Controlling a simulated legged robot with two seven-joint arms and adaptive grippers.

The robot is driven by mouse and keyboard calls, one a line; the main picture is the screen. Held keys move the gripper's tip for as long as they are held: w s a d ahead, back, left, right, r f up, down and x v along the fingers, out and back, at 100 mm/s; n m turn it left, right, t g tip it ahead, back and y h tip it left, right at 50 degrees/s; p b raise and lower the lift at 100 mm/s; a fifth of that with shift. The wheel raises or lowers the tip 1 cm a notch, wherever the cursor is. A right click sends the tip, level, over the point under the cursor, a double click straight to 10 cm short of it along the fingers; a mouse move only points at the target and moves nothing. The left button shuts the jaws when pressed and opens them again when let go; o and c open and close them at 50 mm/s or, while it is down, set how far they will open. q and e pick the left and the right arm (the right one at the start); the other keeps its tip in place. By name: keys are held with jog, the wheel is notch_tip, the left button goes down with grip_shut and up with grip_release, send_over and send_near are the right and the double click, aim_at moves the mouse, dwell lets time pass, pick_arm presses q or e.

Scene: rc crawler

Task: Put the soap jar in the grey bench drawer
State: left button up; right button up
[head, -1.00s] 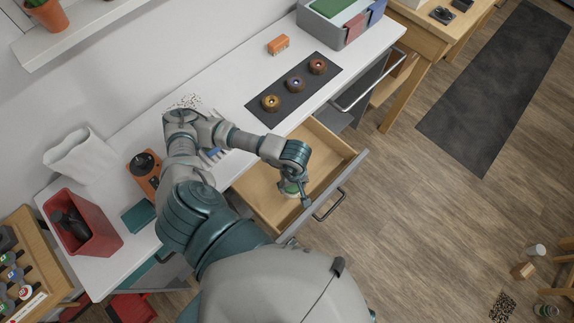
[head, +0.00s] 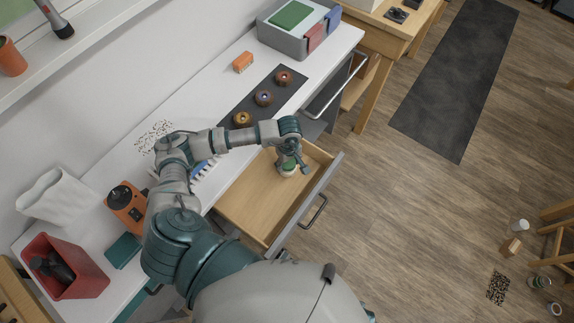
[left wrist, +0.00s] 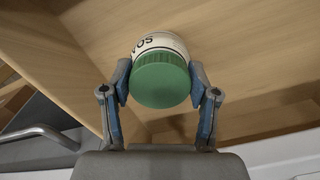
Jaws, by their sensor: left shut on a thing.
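The soap jar (left wrist: 161,76) is white with a green ribbed lid and dark lettering. In the left wrist view it sits between the two fingers of my left gripper (left wrist: 160,95), which is shut on it. In the head view the jar (head: 288,170) shows just under my left gripper (head: 293,166), at the far part of the open grey bench drawer (head: 304,211). The drawer has a bare wooden inside and a grey front with a bar handle. I cannot tell whether the jar touches the drawer floor. My right gripper is not in view.
The near part of the drawer is clear.

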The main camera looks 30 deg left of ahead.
aim_at(289, 163)
pick_arm(q)
jog(key=shift+d+f, duration=0.25)
jog(key=shift+f, duration=0.3)
jog(key=shift+d+f, duration=0.2)
jog(key=shift+f, duration=0.35)
jog(key=shift+a, duration=0.15)
jog(key=o, duration=0.9)
jog(key=shift+a+f, duration=0.15)
jog(key=shift+a, duration=0.05)
jog(key=o, duration=0.4)
jog(key=shift+a, duration=0.3)
jog(key=shift+d, duration=0.3)
jog(key=shift+d+r, duration=0.15)
jog(key=shift+r, duration=0.2)
jog(key=r, duration=1)
jog(key=shift+a+r, duration=0.3)
jog(key=shift+r, duration=0.05)
jog(key=shift+d+r, duration=0.15)
jog(key=shift+r, duration=0.25)
jog(key=shift+d, duration=0.15)
